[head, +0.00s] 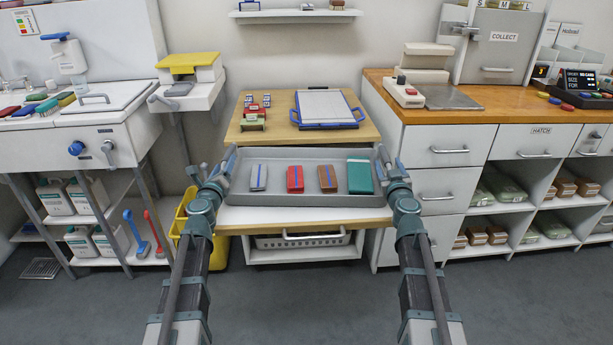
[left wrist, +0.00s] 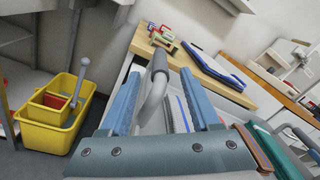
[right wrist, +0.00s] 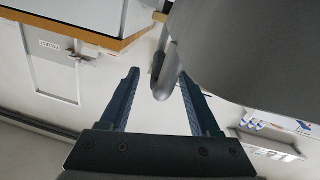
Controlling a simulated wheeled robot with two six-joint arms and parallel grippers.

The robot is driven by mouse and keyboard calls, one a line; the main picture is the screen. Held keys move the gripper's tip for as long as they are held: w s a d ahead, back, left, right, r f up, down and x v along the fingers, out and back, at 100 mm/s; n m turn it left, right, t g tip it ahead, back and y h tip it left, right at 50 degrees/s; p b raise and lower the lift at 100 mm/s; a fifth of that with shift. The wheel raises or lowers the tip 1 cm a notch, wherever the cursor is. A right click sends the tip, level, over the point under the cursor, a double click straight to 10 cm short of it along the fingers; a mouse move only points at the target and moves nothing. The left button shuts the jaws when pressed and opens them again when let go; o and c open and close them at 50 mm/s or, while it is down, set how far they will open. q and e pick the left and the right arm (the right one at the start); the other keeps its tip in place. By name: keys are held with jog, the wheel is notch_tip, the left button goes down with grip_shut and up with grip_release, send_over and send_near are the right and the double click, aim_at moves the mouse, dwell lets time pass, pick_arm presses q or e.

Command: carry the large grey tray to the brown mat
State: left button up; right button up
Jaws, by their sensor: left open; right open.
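The large grey tray (head: 300,199) lies on the front of the middle table, holding a grey, a red, a brown and a green item in a row. My left gripper (head: 222,172) is at its left end, open. In the left wrist view the tray's grey handle (left wrist: 154,85) stands between the open fingers (left wrist: 160,95). My right gripper (head: 386,166) is at the right end, open. In the right wrist view a grey handle (right wrist: 165,80) shows between its open fingers (right wrist: 165,95), beside the tray (right wrist: 245,45). I cannot make out a brown mat.
A blue-edged clipboard-like board (head: 328,109) and small red and green blocks (head: 254,112) lie behind the tray on the wood surface. A wooden counter (head: 480,108) stands right, a white sink unit (head: 100,125) left. A yellow bucket (left wrist: 55,110) stands on the floor. Open floor lies in front.

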aim_at(228, 156)
pick_arm(q)
jog(key=w, duration=0.4)
jog(key=shift+w, duration=0.25)
pick_arm(e)
jog(key=w, duration=0.4)
jog(key=shift+w, duration=0.25)
pick_arm(q)
jog(key=shift+d, duration=0.1)
grip_shut()
pick_arm(e)
grip_shut()
pick_arm(q)
jog(key=shift+d, duration=0.1)
pick_arm(e)
jog(key=shift+s+a, duration=0.1)
jog(key=shift+a, duration=0.05)
